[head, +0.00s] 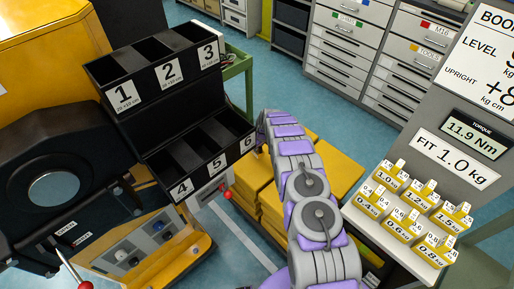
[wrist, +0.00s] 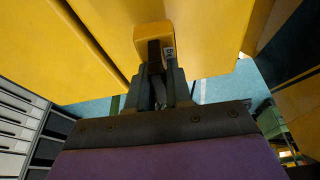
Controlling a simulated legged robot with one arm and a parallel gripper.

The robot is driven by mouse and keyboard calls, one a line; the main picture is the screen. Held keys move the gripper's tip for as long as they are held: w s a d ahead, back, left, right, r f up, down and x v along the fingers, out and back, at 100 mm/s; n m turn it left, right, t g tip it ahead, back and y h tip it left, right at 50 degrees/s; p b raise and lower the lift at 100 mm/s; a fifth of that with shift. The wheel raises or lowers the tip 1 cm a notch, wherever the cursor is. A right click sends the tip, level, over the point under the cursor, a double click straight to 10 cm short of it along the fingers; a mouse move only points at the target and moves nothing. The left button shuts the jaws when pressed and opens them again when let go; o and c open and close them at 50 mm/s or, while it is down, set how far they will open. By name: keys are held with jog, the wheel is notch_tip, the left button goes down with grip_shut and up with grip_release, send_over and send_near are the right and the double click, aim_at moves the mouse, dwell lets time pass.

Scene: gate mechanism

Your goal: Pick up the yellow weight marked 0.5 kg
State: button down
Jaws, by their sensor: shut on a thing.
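In the wrist view, my gripper (wrist: 158,72) is shut on a yellow block-shaped weight (wrist: 148,35) with a dark middle part between the fingers. A small white label on it seems to read 0.5, though it is turned sideways and hard to read. Large yellow surfaces lie close beyond and around the weight, and I cannot tell whether it touches them. In the head view my purple and grey arm reaches up the middle, and the gripper and held weight are hidden.
A shelf at right holds several yellow weights (head: 413,213), marked 0.4 to 1.5 kg. Yellow stacked blocks (head: 340,175) stand behind my arm. A black rack with numbered bins (head: 165,75) stands at left, with a red-knobbed lever (head: 226,194) below. Blue floor (head: 300,105) is open behind.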

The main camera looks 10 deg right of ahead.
jog(key=shift+s+d+f, duration=0.1)
jog(key=shift+s+d, duration=0.1)
jog(key=shift+s, duration=0.45)
jog(key=shift+s+d+r+p, duration=0.2)
jog(key=shift+s+p, duration=0.15)
jog(key=shift+s, duration=0.3)
jog(key=s+d+r+p, duration=0.1)
jog(key=s+d+p, duration=0.2)
jog(key=s, duration=0.9)
jog(key=shift+d, duration=0.45)
